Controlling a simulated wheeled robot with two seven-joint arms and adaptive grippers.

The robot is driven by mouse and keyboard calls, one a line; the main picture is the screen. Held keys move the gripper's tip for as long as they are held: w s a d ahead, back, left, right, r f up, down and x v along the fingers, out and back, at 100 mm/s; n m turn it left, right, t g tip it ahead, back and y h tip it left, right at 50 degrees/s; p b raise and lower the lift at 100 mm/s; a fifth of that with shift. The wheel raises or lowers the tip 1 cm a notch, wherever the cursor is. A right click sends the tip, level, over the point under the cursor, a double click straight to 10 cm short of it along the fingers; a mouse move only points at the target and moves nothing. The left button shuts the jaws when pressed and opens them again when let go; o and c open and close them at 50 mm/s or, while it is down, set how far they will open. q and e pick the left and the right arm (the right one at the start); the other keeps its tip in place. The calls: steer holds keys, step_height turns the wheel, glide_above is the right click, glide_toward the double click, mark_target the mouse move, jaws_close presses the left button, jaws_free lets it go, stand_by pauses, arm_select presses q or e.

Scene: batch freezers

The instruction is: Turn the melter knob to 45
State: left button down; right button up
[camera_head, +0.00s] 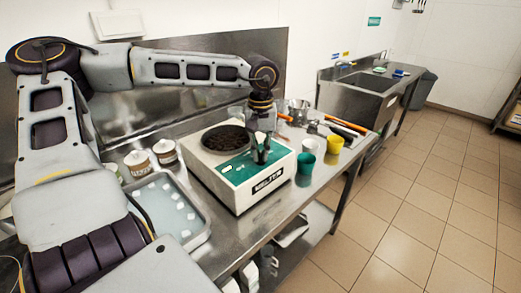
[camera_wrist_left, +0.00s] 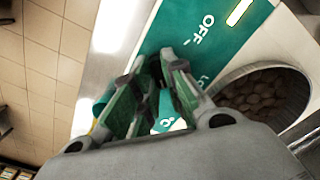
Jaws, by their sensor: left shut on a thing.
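The melter (camera_head: 262,188) is a white box with a round well of dark brown pieces (camera_head: 227,139) and a teal control panel (camera_head: 236,173) on its front part. My left gripper (camera_head: 261,157) reaches down from above onto the right side of this panel, its fingers closed in. In the left wrist view the fingers (camera_wrist_left: 156,72) stand over the teal panel (camera_wrist_left: 205,40), near the printed "OFF" mark. My right gripper is not in view.
A tray (camera_head: 205,238) with white blocks and lidded tubs (camera_head: 138,163) stand left of the melter. A teal cup (camera_head: 306,163), a yellow cup (camera_head: 334,144) and utensils lie on its right. A sink unit (camera_head: 350,95) stands behind. The tiled floor at right is clear.

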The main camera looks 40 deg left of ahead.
mark_target(261, 153)
arm_select(q)
steer(key=shift+m, duration=2.6)
steer(key=c, duration=1.5)
jaws_free()
steer(key=shift+r, duration=6)
